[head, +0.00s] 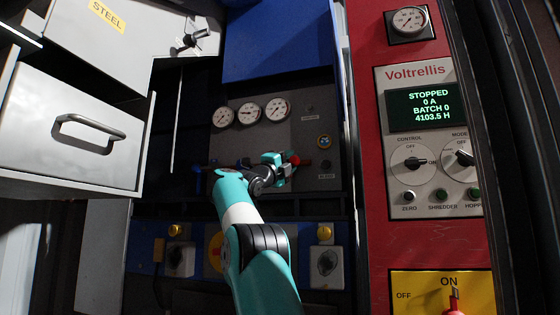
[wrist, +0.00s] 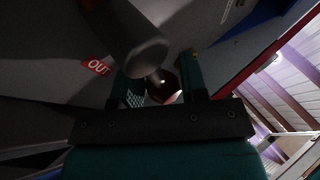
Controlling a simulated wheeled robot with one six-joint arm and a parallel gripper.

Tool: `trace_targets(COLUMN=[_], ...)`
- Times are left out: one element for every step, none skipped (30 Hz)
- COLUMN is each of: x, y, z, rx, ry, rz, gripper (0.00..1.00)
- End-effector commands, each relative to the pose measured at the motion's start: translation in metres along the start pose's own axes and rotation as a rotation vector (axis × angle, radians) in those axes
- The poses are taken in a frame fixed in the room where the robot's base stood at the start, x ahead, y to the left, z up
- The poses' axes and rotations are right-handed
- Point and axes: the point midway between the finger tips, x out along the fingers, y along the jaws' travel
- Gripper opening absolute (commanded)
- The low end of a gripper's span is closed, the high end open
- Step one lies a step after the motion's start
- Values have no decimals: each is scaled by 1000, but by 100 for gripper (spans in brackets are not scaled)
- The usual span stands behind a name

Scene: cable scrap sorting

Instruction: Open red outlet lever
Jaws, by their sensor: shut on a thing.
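The red outlet lever (head: 295,159) shows as a small red end at the tip of my gripper (head: 281,167), on the dark grey panel below the gauges. In the wrist view, the red lever (wrist: 163,88) sits between the two teal fingers of my gripper (wrist: 162,80), which are shut on it. A thick grey cylindrical part hides some of the space in front of the fingers. A red "OUT" label (wrist: 97,66) is on the panel to the left. The lever's base is hidden.
Three round gauges (head: 249,113) sit above my gripper. At left, a pale drawer with a handle (head: 88,132) juts out. At right stands a red control panel (head: 365,150), its screen (head: 428,106) reading STOPPED. Yellow-topped buttons (head: 324,233) lie lower down.

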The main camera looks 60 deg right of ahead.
Motion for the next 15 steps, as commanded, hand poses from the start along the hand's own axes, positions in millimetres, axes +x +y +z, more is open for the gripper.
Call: trace_targets(x=[1,1,1,0,0,0,0,0,0,0,-1,-1,-1,-1,-1], y=[1,1,1,1,1,1,1,1,1,1,1,1,1,0,0], z=[-1,-1,-1,-1,-1,-1,-1,-1,-1,0,0,0,0,0,0], rx=[1,1,1,1,1,1,1,1,1,1,1,1,1,1,1], ry=[3,3,3,3,2,2,2,2,2,2,1,1,1,0,0], rz=[2,2,2,2,2,2,3,3,3,3,3,3,3,3,3], gripper=[0,0,0,0,0,0,0,0,42,49,50,50,50,50,50])
